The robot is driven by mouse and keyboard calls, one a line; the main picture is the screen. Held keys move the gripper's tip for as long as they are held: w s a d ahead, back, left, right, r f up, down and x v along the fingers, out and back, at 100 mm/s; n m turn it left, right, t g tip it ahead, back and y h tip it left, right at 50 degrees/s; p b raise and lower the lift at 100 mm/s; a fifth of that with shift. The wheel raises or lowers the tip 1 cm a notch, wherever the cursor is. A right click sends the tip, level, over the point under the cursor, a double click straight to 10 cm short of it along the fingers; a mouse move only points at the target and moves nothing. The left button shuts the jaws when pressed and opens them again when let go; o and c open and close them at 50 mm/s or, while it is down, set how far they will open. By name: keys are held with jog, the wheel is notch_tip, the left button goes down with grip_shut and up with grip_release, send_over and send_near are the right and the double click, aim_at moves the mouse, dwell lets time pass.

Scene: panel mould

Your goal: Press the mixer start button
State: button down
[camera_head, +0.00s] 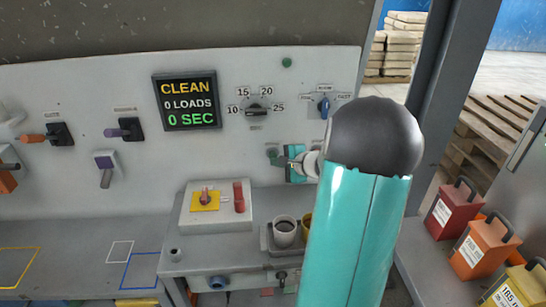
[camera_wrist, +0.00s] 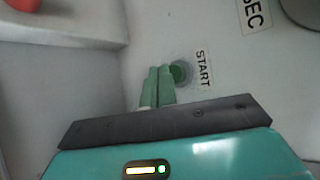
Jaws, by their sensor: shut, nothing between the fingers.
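The mixer start button is a round green button (camera_wrist: 179,72) on the grey panel, beside a START label (camera_wrist: 203,69) in the wrist view. In the head view the button (camera_head: 271,153) is small, just left of my gripper (camera_head: 286,163). My gripper (camera_wrist: 159,72) is shut and empty, its two green fingers side by side. The fingertips point at the panel right at the left edge of the button in the wrist view. I cannot tell whether they touch the button or panel. My arm hides part of the panel in the head view.
A display (camera_head: 187,102) reads CLEAN, 0 LOADS, 0 SEC. A dial (camera_head: 257,108) and a blue switch (camera_head: 323,106) sit above. Below is a box (camera_head: 217,218) with red controls, next to a grey cup (camera_head: 285,231). Coloured weights (camera_head: 471,250) stand at right.

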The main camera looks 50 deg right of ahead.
jog(key=shift+w+d, duration=0.15)
jog(key=shift+w, duration=0.1)
jog(key=shift+w+d, duration=0.3)
jog(key=shift+d, duration=0.05)
dwell(0.8)
jog(key=shift+a, duration=0.1)
jog(key=shift+s+a, duration=0.5)
jog(key=shift+s, duration=0.15)
jog(key=s+a, duration=0.3)
jog(key=shift+s+a, duration=0.1)
jog(key=shift+s, duration=0.3)
dwell(0.3)
dwell(0.9)
